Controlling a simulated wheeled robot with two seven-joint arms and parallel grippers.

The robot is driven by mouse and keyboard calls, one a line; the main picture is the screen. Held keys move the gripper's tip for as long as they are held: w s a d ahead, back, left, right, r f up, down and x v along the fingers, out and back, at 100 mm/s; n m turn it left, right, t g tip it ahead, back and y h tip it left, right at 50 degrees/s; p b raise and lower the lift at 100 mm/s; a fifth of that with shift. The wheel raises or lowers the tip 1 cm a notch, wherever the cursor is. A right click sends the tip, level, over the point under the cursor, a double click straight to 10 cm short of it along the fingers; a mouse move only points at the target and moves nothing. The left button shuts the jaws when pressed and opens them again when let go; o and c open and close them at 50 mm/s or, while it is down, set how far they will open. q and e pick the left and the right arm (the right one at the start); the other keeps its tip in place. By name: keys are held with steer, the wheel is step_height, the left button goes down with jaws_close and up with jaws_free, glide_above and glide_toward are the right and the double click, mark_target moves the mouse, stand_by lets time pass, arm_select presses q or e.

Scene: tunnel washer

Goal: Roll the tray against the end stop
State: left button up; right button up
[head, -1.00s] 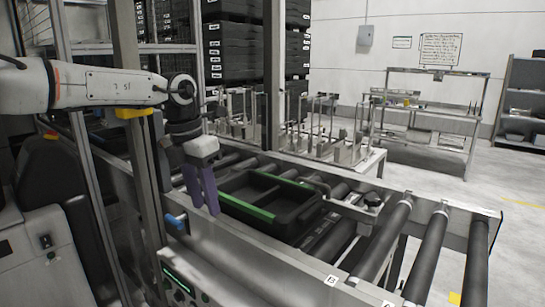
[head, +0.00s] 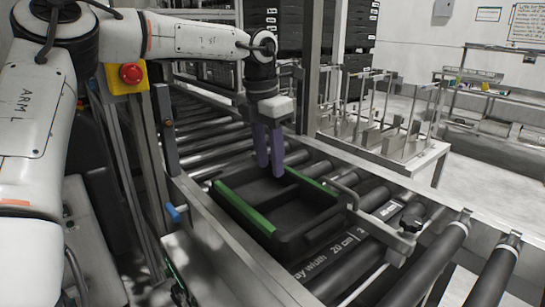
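The tray (head: 290,238) is black and shallow, with green strips along two opposite sides. It lies empty on the conveyor rollers. The end stop (head: 385,236) is a metal bracket with a black knob, just right of the tray; I cannot tell whether they touch. I cannot tell whether the fingertips touch the tray wall. My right gripper is not in view.
Bare rollers (head: 205,125) run behind the tray, and more (head: 440,255) lie right of the stop. A metal post (head: 165,130) and a red emergency button (head: 131,74) stand close to my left arm. A rack with upright rods (head: 385,135) stands behind the conveyor.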

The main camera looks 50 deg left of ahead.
mark_target(274, 194)
arm_select(q)
steer(key=f, duration=0.3)
steer(key=w+f, duration=0.1)
steer(key=f, duration=0.6)
steer(key=shift+w+f+p, duration=0.1)
steer(key=shift+w+p, duration=0.1)
steer(key=shift+p, duration=0.15)
jaws_close()
jaws_free()
step_height(274, 194, up, 10)
steer(key=s, duration=0.1)
steer(key=shift+s+r+b, duration=0.15)
steer(key=shift+r+b, duration=0.05)
steer(key=shift+b, duration=0.15)
steer(key=shift+f, duration=0.1)
